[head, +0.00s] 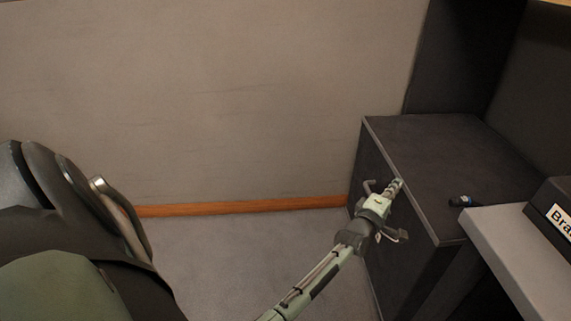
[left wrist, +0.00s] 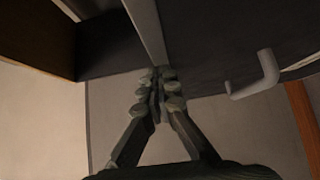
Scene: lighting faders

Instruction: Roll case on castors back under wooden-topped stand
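The case is a dark grey box (head: 455,150) with pale edge trim, standing at the right of the head view; its castors are hidden. A small grey bar handle (head: 369,187) sticks out of its side, and it also shows in the left wrist view (left wrist: 255,78). My left gripper (head: 398,185) is at the case's near edge, beside the handle and not around it. In the left wrist view its fingertips (left wrist: 158,85) are together with nothing visible held. The stand seems to be the dark panels (head: 463,55) with a wooden edge (head: 552,2) behind the case. My right gripper is not in view.
A pale grey ledge (head: 495,245) with a black labelled box (head: 555,215) is at the lower right. A small dark object (head: 461,201) lies by the ledge. A plain wall (head: 200,90) with an orange skirting (head: 240,207) is behind. The grey floor (head: 240,260) left of the case is clear.

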